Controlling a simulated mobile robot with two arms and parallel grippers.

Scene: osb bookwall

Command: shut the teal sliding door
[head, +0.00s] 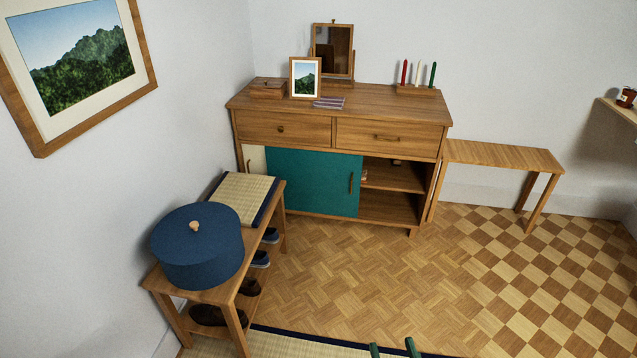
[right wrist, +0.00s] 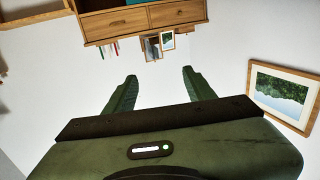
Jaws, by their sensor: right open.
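The teal sliding door (head: 310,183) is in the lower front of the wooden sideboard (head: 290,129) in the head view. It covers the middle of the front, with a vertical handle (head: 350,182) near its right edge. To its right the compartment is open, showing a shelf (head: 392,177). A strip of a cream panel (head: 254,161) shows to its left. My right gripper (head: 393,349) shows only its green fingertips at the bottom edge, apart from the sideboard. In the right wrist view it is open and empty (right wrist: 158,84), with the sideboard (right wrist: 145,20) upside down beyond. My left gripper is out of view.
A low bench (head: 230,296) with a blue round box (head: 196,250) and shoes underneath stands at the left. A narrow wooden table (head: 502,156) stands right of the sideboard. Parquet floor (head: 350,270) in front of the sideboard is clear.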

